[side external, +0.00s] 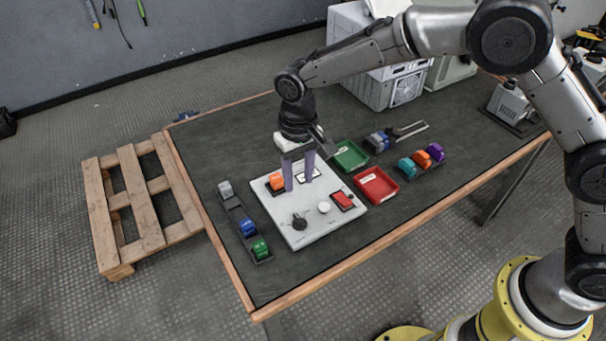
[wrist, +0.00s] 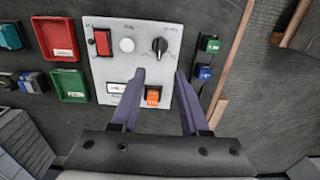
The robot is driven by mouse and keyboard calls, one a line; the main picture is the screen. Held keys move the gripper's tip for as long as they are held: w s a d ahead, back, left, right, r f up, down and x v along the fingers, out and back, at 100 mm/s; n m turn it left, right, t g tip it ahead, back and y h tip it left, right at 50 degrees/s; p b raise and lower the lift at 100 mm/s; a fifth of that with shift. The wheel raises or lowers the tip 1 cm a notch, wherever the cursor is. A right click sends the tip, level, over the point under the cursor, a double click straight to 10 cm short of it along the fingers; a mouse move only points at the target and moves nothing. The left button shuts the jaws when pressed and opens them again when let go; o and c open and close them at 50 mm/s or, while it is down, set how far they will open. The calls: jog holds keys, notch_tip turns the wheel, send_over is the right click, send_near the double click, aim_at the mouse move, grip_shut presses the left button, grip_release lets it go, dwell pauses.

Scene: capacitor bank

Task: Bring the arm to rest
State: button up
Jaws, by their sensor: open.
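My gripper (side external: 299,173) is open above the far part of a white panel (side external: 283,233) on the dark table. In the wrist view its two purple fingers (wrist: 160,105) are spread, with an orange capacitor (wrist: 153,96) seen between them. That orange capacitor (side external: 276,181) sits on the panel in the side view. The fingers hold nothing; I cannot tell whether they touch the panel. The panel also carries a red switch (side external: 343,200), a white round button (side external: 323,207), a black knob (side external: 299,222) and a label window (wrist: 117,88).
A rack with grey, blue and green capacitors (side external: 248,228) lies left of the panel. A green tray (side external: 350,156) and a red tray (side external: 376,185) lie right, beside teal, orange and purple capacitors (side external: 422,160). Grey machines (side external: 395,85) stand behind. The table's front left is clear.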

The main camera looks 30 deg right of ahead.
jog(key=w+d+r+m+t, duration=0.15)
jog(key=d+r, duration=0.35)
jog(key=r, duration=0.5)
jog(key=s+d+r+t+y, duration=0.1)
jog(key=s+d+r, duration=0.3)
jog(key=d+r, duration=0.15)
jog(key=s+d+r+t, duration=0.2)
jog(key=s+d+r, duration=0.2)
jog(key=d+r, duration=0.15)
jog(key=s+d+r+t, duration=0.25)
jog(key=s+d, duration=0.35)
jog(key=s, duration=0.6)
jog(key=s+d+f+n+g+h, duration=0.1)
jog(key=s+f, duration=0.5)
jog(key=s, duration=0.3)
jog(key=shift+s+d, duration=0.3)
jog(key=shift+d, duration=0.1)
